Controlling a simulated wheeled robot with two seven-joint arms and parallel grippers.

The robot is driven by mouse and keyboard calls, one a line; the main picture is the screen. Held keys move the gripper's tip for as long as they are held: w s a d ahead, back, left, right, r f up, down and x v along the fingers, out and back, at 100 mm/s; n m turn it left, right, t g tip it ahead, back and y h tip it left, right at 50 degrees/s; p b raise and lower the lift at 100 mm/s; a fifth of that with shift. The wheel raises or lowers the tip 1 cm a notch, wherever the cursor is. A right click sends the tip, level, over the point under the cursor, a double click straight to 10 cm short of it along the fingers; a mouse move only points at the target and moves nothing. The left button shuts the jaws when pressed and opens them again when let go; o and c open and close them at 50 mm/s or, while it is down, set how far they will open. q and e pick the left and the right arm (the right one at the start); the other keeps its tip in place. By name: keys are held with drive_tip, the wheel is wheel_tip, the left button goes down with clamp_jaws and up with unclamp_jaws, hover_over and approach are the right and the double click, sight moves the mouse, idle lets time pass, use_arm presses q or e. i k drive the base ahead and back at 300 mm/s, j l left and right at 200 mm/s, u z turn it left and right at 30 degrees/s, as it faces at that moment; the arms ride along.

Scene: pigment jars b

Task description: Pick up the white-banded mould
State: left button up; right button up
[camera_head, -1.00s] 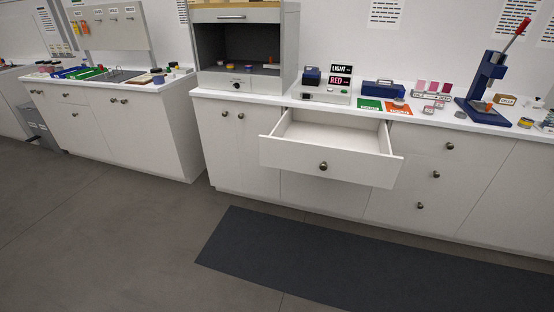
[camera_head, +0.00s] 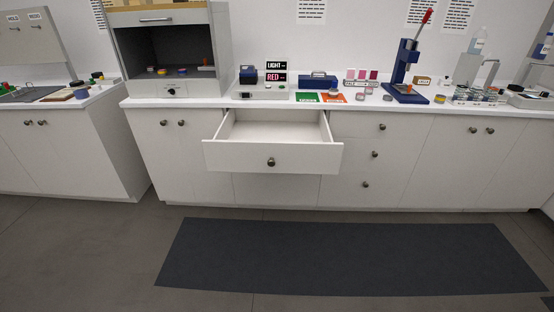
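I cannot pick out a white-banded mould for certain at this distance. Two dark blue box-like things stand on the white counter: one (camera_head: 249,75) left of the LIGHT and RED signs, one (camera_head: 318,81) right of them. Any band on them is too small to make out. Small round jars or pucks (camera_head: 360,97) sit by the colour swatches, and several more (camera_head: 182,71) lie inside the open grey cabinet. Neither of my grippers shows in the view.
An empty white drawer (camera_head: 272,159) stands open below the counter (camera_head: 215,101) and juts into the room. A blue press (camera_head: 405,75) with a red lever stands right of centre. A sink and bottles are far right. The floor and dark mat (camera_head: 340,257) are clear.

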sight(331, 93)
drive_tip(key=i+l+u, duration=0.1)
drive_tip(key=i+l, duration=0.2)
drive_tip(key=i+l+u, duration=0.15)
drive_tip(key=i+l, duration=0.15)
drive_tip(key=l, duration=0.25)
drive_tip(key=i+l+u, duration=0.1)
drive_tip(key=i+l, duration=0.15)
drive_tip(key=l, duration=0.2)
drive_tip(key=i+l+u, duration=0.1)
drive_tip(key=i+l, duration=0.15)
drive_tip(key=l, duration=0.2)
drive_tip(key=i+l+u, duration=0.15)
drive_tip(key=l, duration=0.35)
drive_tip(key=i+l+u, duration=0.1)
drive_tip(key=i+l, duration=0.2)
drive_tip(key=l, duration=0.25)
drive_tip(key=i+l+u, duration=0.1)
drive_tip(key=l, duration=0.45)
drive_tip(key=i+l+u, duration=0.15)
drive_tip(key=l, duration=0.4)
drive_tip(key=i, duration=0.1)
